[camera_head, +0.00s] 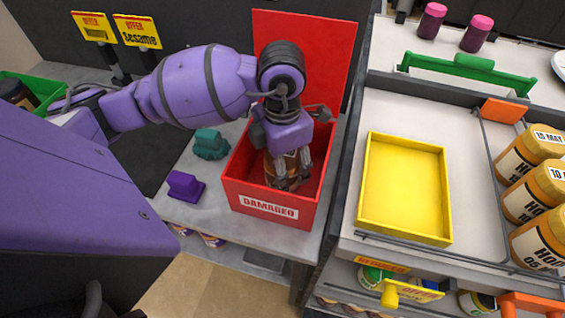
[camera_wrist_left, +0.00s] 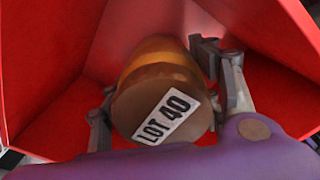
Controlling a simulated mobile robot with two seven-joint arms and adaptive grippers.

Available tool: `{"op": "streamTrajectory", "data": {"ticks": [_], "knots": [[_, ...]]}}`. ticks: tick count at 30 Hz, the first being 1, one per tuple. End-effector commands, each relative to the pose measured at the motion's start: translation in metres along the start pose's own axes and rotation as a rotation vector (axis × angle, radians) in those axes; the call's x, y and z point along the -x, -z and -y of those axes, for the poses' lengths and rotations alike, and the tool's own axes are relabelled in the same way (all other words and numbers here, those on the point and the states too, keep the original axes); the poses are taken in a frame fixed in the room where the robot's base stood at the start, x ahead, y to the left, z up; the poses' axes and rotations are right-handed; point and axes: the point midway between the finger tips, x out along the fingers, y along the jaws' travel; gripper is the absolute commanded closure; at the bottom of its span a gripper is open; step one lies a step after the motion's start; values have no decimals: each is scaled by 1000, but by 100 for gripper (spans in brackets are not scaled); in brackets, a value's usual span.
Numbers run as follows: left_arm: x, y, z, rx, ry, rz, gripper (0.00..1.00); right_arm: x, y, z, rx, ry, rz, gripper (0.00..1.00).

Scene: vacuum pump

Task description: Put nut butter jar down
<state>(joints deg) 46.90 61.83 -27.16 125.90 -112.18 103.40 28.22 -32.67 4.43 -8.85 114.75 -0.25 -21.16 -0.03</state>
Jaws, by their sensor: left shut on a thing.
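My left gripper (camera_head: 289,179) reaches down into the red box labelled DAMAGED (camera_head: 267,207). It is shut on the nut butter jar (camera_head: 291,163), which is brown-orange and mostly hidden by the gripper in the head view. In the left wrist view the jar (camera_wrist_left: 160,90) lies between the two fingers, its flat brown end with a LOT 40 label facing the camera. The red walls of the box (camera_wrist_left: 50,110) surround it. I cannot tell whether the jar touches the box floor. My right gripper is not in view.
The red lid (camera_head: 325,40) stands open behind the box. A purple block (camera_head: 185,187) and a teal object (camera_head: 210,145) sit left of it. An empty yellow tray (camera_head: 405,190) and several jars (camera_head: 533,195) are on the right.

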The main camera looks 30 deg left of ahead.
Motion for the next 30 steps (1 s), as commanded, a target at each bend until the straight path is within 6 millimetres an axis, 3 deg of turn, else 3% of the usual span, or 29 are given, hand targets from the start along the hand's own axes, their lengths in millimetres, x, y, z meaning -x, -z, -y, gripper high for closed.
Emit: {"op": "streamTrajectory", "data": {"ticks": [8, 9, 13, 23, 30], "knots": [[-2, -1, 0, 0, -1, 2, 85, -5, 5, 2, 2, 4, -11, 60], [-3, 0, 0, 0, 0, 0, 40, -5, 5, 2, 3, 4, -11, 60], [-2, 0, 0, 0, 0, 1, 23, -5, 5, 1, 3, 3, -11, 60], [-1, 0, 0, 0, -1, 2, 23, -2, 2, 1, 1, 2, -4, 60], [28, -2, -1, 0, -4, 6, 23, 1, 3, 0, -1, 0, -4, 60]]}}
